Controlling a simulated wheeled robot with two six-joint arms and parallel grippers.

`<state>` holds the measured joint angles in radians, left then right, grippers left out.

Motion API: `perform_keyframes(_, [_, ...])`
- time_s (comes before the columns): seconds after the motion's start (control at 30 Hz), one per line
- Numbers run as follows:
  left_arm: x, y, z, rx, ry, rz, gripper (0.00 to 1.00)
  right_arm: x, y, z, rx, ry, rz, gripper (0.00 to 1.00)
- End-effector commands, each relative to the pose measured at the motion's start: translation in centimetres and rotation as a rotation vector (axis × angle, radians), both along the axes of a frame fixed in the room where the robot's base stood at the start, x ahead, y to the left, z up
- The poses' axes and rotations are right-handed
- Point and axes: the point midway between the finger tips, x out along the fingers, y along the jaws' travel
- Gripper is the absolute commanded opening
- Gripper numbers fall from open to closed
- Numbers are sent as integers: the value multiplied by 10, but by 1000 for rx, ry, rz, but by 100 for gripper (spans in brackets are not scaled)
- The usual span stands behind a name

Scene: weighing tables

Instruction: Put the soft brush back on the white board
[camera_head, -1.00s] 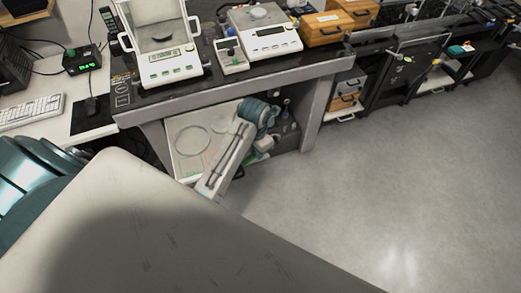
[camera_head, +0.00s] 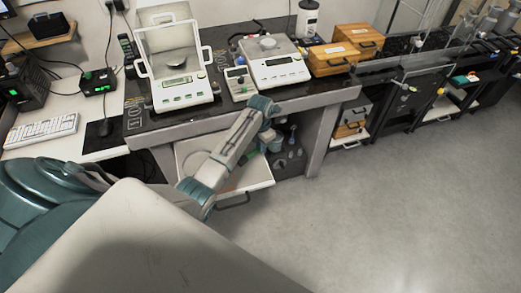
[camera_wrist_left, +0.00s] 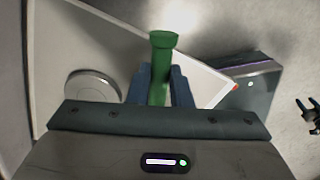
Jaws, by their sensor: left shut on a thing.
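My left gripper (camera_wrist_left: 160,88) is shut on a green handle-like thing with a flared end, which I take to be the soft brush (camera_wrist_left: 162,48). It stands up between the two fingers in the left wrist view; its bristles cannot be made out. In the head view my left arm reaches over an open drawer below the table edge, and its gripper is hard to make out there. My right gripper is not in view.
The white drawer (camera_head: 262,180) is pulled out under the table; a round disc (camera_wrist_left: 92,88) lies in it. Wooden boxes (camera_head: 330,66) stand farther right. The floor at right is clear.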

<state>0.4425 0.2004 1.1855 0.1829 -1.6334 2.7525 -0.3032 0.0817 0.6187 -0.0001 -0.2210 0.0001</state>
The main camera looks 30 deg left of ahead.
Motion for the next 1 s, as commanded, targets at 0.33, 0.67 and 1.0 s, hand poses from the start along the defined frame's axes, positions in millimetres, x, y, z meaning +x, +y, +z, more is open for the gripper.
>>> perform_keyframes(0.33, [1, 1, -34, 1, -1, 0, 5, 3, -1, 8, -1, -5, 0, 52])
perform_keyframes(0.67, [1, 1, -37, 1, -1, 0, 22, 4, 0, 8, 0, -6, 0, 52])
perform_keyframes(1.0, [1, 1, -37, 1, -1, 0, 40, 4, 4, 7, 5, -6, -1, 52])
